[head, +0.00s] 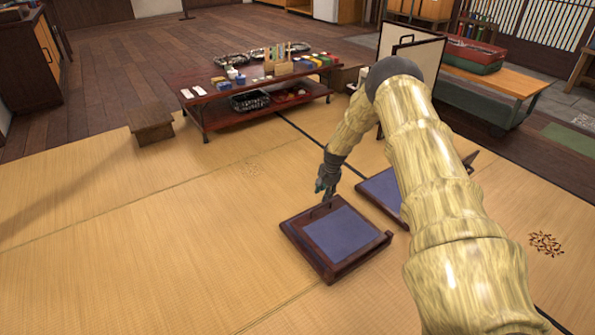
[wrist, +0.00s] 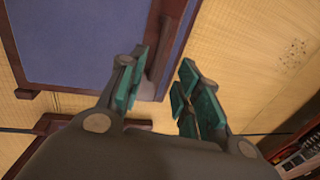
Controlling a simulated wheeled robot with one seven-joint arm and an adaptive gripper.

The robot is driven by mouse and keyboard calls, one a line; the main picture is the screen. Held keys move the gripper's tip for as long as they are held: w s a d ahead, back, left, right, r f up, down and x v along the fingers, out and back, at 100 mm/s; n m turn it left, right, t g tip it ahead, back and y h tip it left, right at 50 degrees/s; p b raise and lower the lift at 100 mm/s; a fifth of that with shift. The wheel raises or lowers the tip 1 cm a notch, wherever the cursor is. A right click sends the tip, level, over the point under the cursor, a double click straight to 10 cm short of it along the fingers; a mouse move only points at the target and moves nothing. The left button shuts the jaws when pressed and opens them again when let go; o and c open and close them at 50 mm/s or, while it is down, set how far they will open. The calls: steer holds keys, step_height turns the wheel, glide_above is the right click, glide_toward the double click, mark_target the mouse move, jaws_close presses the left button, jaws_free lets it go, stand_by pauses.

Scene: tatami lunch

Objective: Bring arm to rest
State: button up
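My gripper (head: 326,184) hangs at the end of my gold-patterned arm, above the back edge of a dark wooden tray with a blue inset (head: 340,232) on the tatami. In the wrist view my gripper (wrist: 158,92) has its two green-padded fingers apart with nothing between them. The tray's blue panel (wrist: 75,40) and wooden rim lie beyond and left of the fingers. I cannot tell whether the gripper touches the tray. My arm reaches out and bends down at the elbow.
A second blue-topped tray (head: 378,190) lies partly behind my arm. A low table (head: 215,112) with many small items stands further back, with a wooden stool (head: 150,123) at its left. A pale folding screen (head: 415,48) stands behind my elbow. The tatami at left is clear.

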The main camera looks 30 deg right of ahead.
steer(key=s+a+f+n, duration=0.1)
steer(key=s+a+f, duration=0.1)
steer(key=a, duration=0.2)
steer(key=s+a+f+n, duration=0.1)
steer(key=s+a+f, duration=0.1)
steer(key=s+a, duration=0.1)
steer(key=s+a+f+n, duration=0.1)
steer(key=s+a+f, duration=0.1)
steer(key=a, duration=0.3)
steer(key=shift+s+a+f+n+p, duration=0.15)
steer(key=shift+a+f+n+p, duration=0.15)
steer(key=shift+a+f+n, duration=0.1)
steer(key=s+a+f+n+g, duration=0.1)
steer(key=s+a+f+n, duration=0.3)
steer(key=s+a, duration=0.95)
steer(key=s+a+r+n+p, duration=0.1)
steer(key=s+a+r+n, duration=0.25)
steer(key=s, duration=0.75)
steer(key=s+a+r+n+g+p, duration=0.1)
steer(key=s+a+r+n, duration=0.2)
steer(key=s, duration=0.7)
steer(key=s+a+r+n, duration=0.2)
steer(key=s+a+n, duration=0.15)
steer(key=s, duration=0.75)
step_height(320, 180, up, 37)
steer(key=m+p, duration=0.1)
steer(key=p, duration=3.6)
steer(key=shift+a+p, duration=0.3)
steer(key=shift+a, duration=0.05)
